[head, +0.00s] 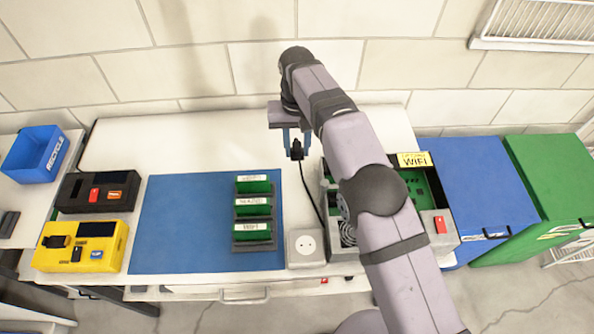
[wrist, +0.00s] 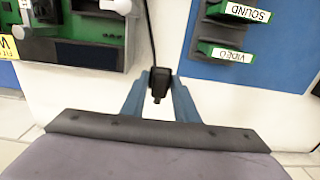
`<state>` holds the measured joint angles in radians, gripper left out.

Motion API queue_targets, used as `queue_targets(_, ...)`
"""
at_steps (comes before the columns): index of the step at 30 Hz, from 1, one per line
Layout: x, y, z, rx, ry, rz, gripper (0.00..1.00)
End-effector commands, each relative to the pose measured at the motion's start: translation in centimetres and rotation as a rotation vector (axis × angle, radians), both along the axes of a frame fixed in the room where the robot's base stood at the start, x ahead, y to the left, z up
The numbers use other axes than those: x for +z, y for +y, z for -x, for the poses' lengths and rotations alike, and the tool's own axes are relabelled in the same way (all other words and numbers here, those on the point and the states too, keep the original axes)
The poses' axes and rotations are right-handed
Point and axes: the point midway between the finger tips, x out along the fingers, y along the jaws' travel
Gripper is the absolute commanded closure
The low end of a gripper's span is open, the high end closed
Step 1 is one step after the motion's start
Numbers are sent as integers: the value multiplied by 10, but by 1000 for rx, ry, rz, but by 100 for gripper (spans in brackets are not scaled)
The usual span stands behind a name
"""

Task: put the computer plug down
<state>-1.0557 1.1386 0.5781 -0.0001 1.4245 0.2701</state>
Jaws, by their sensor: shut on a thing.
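The black computer plug (head: 297,150) is held up between the blue fingers of my gripper (head: 296,142), above the white table behind the socket. It also shows in the wrist view (wrist: 160,85), between the two fingertips of my gripper (wrist: 160,92). My gripper is shut on it. A black cable (head: 309,190) runs from the plug down toward the computer. The white socket block (head: 306,245) stands at the front of the table, with its round outlet uncovered. The open grey computer case (head: 443,243) with green boards stands to the right, partly hidden by my arm.
A blue mat (head: 185,225) holds a rack with several green cards (head: 252,208), labels such as SOUND and VIDEO. A yellow device (head: 82,262), a black device (head: 68,205) and a blue recycle bin (head: 25,165) are at left. The white table (head: 190,140) is bare behind the mat.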

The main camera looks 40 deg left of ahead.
Motion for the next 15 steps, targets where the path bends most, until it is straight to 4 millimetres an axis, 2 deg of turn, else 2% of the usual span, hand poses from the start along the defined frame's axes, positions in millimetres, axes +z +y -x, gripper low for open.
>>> queue_targets(7, -38, -1, 1, 0, 2, 4, 100)
queue_targets(15, -52, 0, 0, 0, 0, 0, 100)
